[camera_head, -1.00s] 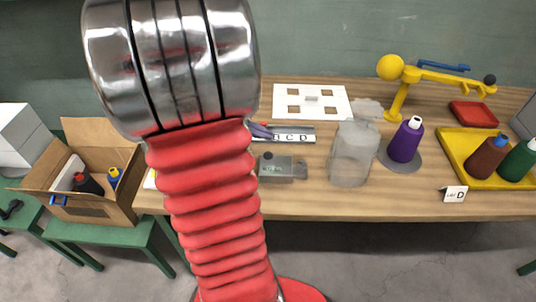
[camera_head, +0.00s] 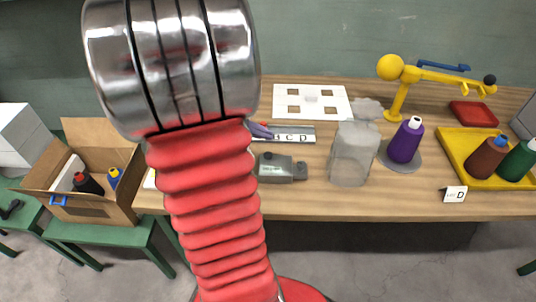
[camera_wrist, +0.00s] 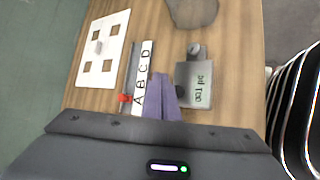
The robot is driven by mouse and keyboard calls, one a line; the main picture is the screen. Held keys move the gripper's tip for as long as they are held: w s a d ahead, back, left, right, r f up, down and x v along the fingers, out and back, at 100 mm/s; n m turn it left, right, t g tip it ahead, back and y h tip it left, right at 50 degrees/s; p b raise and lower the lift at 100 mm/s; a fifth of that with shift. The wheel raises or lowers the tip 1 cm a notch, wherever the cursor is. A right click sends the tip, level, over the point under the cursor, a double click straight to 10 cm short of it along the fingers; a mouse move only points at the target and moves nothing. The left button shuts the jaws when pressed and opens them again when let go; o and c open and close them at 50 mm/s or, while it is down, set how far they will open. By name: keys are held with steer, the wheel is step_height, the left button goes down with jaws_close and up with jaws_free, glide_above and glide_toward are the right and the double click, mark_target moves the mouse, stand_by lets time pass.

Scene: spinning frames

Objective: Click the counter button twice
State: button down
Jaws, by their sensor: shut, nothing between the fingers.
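The counter (camera_head: 275,168) is a small grey box on the table, just right of my arm in the head view. It also shows in the wrist view (camera_wrist: 194,84), with a green display whose digits are rotated and hard to read. A round grey knob sits at one end and a dark round part at its left edge; I cannot tell for certain which is the button. My gripper (camera_wrist: 162,84) has purple fingers, shut and empty, beside the counter's left side in the wrist view. Its fingertips (camera_head: 262,131) show partly behind my arm in the head view.
A lettered strip (camera_wrist: 143,78) with a red marker lies left of the fingers. Beyond it is a white plate (camera_head: 290,91) with square holes. A translucent grey container (camera_head: 354,153) and a purple bottle (camera_head: 406,142) stand to the right. The table's front edge is close to the counter.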

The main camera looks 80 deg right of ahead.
steer(key=shift+w, duration=0.1)
steer(key=w+a+r+m+t+y, duration=0.1)
steer(key=w+a+r+t, duration=0.25)
steer(key=w+a, duration=0.6)
steer(key=w+a+r+t, duration=0.35)
steer(key=w+a, duration=0.35)
steer(key=a, duration=0.6)
steer(key=a+r+t+y, duration=0.2)
steer(key=a+y, duration=0.1)
steer(key=a, duration=0.9)
steer(key=w+a+r+t+y, duration=0.1)
steer(key=a+r+t+y, duration=0.1)
steer(key=a, duration=1)
steer(key=shift+w+r+t+y, duration=0.3)
steer(key=shift+r+t+y, duration=0.1)
steer(key=shift+r, duration=0.05)
